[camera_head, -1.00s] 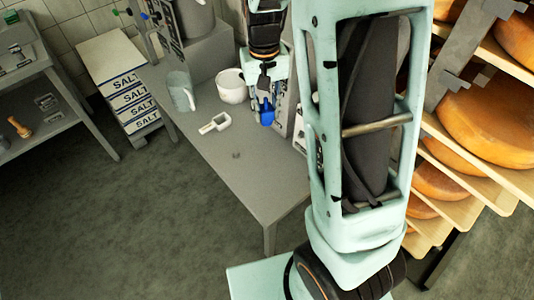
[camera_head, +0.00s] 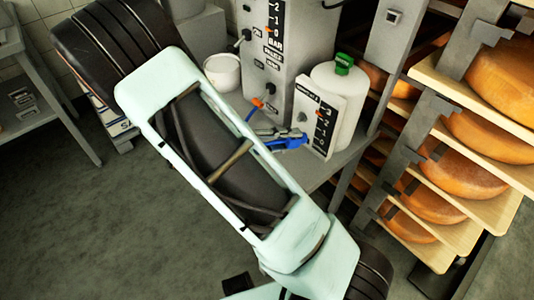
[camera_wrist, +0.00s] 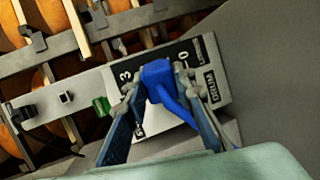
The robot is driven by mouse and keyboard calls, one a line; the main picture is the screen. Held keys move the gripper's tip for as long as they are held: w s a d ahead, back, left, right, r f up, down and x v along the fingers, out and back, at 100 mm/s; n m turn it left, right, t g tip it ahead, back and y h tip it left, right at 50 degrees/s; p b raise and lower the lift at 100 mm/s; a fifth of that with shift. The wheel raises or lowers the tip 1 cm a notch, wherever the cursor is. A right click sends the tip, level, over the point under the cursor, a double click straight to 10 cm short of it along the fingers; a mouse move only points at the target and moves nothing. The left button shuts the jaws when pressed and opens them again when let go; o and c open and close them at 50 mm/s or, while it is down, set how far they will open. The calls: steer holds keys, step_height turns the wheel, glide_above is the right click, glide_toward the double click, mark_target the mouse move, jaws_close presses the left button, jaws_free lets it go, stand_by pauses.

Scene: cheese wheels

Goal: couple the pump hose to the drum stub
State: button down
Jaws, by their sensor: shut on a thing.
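My gripper (camera_head: 288,138) is shut on the blue end of the pump hose (camera_wrist: 157,72), which sits between both fingers in the wrist view. The blue hose trails back between the fingers. In the head view, the hose (camera_head: 250,112) also shows near an orange fitting on the grey pump unit (camera_head: 284,55). The held end is close to a white numbered panel (camera_head: 318,115) in front of the white drum (camera_head: 338,92) with its green cap (camera_head: 344,63). The panel (camera_wrist: 205,70) lies behind the hose end in the wrist view. I cannot make out the drum stub, or any contact with it.
A white pot (camera_head: 222,72) stands left of the pump unit. Racks of orange cheese wheels (camera_head: 488,135) on boards fill the right side, with a grey post (camera_head: 390,45) close to the drum. My arm hides much of the table. Open floor (camera_head: 100,220) lies at left.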

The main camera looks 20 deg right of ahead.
steer(key=w+a+f+n+t+h+b, duration=0.1)
steer(key=w+a+f+n+t+b, duration=0.2)
steer(key=w+a+f+t+b, duration=0.1)
steer(key=shift+w+n+t+h, duration=0.35)
steer(key=shift+w+t, duration=0.3)
steer(key=shift+t, duration=0.25)
steer(key=shift+b, duration=0.35)
glide_toward(298, 120)
steer(key=shift+b+x, duration=0.35)
steer(key=shift+x, duration=1.35)
steer(key=shift+f, duration=0.1)
steer(key=shift+b, duration=0.4)
steer(key=shift+b+x, duration=0.35)
steer(key=shift+x, duration=1.2)
